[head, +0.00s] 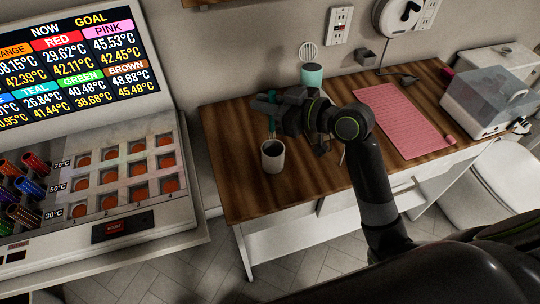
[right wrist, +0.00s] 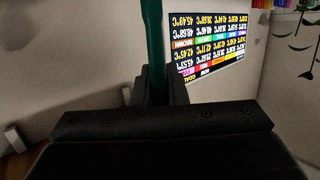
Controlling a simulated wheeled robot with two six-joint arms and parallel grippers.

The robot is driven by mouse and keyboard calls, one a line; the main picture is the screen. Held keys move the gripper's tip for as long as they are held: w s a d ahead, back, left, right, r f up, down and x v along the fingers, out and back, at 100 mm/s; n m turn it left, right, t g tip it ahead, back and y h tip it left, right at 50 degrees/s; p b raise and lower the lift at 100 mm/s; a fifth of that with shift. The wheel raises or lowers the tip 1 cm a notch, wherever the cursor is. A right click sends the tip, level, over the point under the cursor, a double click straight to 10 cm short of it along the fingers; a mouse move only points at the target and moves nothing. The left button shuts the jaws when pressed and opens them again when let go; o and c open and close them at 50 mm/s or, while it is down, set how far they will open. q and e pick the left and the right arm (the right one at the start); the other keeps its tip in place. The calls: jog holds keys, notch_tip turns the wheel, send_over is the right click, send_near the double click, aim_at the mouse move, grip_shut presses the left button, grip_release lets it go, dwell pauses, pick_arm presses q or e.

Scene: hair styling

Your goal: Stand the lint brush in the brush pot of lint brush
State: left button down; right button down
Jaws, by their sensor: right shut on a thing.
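In the head view the brush hangs roughly upright above a pale pot (head: 272,160) with a dark inside. Its lower end shows close to the pot's back rim; I cannot tell whether it is above the opening or behind it. The brush's upper part is hidden by the gripper. A teal pot (head: 312,76) stands further back with a round-headed tool in it. My left gripper is not in view.
The wooden table (head: 235,180) is clear around the pale pot. A pink mat (head: 402,120) lies on the right, beside a clear-lidded box (head: 485,100). A heater panel with a display (head: 75,50) stands on the left. A small grey box (head: 365,57) is at the wall.

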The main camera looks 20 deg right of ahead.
aim_at(274, 134)
notch_tip(274, 134, down, 5)
jog(key=shift+f, duration=2)
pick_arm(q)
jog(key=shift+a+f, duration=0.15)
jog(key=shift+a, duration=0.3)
pick_arm(e)
jog(key=shift+f+b, duration=0.2)
jog(key=shift+b, duration=0.15)
jog(key=c, duration=1.4)
grip_release()
jog(key=shift+c, duration=0.2)
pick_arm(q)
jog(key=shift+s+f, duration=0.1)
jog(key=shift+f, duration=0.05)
pick_arm(e)
jog(key=shift+r, duration=0.15)
